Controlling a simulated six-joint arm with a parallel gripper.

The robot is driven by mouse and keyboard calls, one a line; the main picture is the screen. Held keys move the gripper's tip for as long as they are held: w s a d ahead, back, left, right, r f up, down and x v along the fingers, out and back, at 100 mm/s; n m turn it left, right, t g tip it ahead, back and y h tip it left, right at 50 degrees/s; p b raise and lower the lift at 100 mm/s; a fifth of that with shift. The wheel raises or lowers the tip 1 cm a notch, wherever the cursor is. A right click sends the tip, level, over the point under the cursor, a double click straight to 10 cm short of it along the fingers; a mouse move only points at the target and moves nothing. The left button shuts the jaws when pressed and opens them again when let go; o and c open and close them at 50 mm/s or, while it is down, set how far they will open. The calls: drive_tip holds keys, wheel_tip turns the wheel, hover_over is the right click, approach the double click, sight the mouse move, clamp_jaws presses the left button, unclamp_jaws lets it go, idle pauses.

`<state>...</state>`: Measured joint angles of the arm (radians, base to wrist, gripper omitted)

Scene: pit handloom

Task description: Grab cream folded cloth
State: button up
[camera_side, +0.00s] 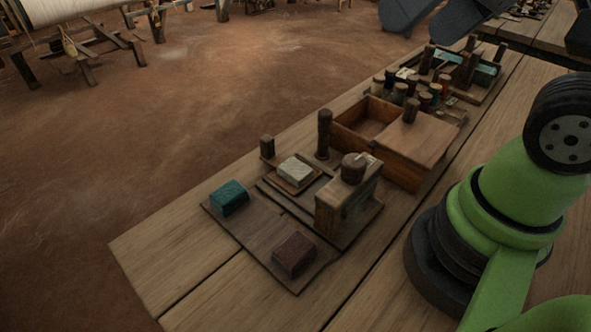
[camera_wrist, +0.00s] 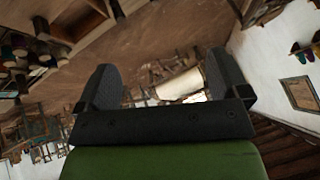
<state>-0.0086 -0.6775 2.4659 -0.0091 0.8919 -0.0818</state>
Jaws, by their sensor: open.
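The cream folded cloth (camera_side: 295,170) lies on a small raised square of dark wood in the side view, between a wooden post and a wooden block. It is a small pale block shape, and nothing touches it from above. My gripper (camera_wrist: 165,78) shows in the wrist view with its two dark fingers wide apart and nothing between them. The wrist view looks out across the room, and I cannot make out the cream cloth in it.
A teal folded cloth (camera_side: 229,197) and a dark maroon one (camera_side: 294,254) lie on a flat board nearby. A tall peg (camera_side: 324,134) and a block with a knob (camera_side: 345,207) stand close to the cream cloth. An open wooden box (camera_side: 368,118) is behind. The table's front-left corner is bare.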

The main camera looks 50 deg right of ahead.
drive_tip(key=w+f+n+g, duration=0.2)
drive_tip(key=w+f+n, duration=0.1)
drive_tip(key=w+n, duration=0.35)
drive_tip(key=n+g+h, duration=0.2)
drive_tip(key=n+g, duration=0.3)
drive_tip(key=n, duration=0.9)
hover_over(293, 170)
wheel_tip(293, 170, down, 15)
drive_tip(key=shift+n, duration=0.25)
wheel_tip(293, 170, down, 6)
drive_tip(key=shift+r, duration=0.25)
drive_tip(key=shift+f, duration=2.8)
drive_tip(key=shift+c, duration=0.4)
drive_tip(key=c, duration=1)
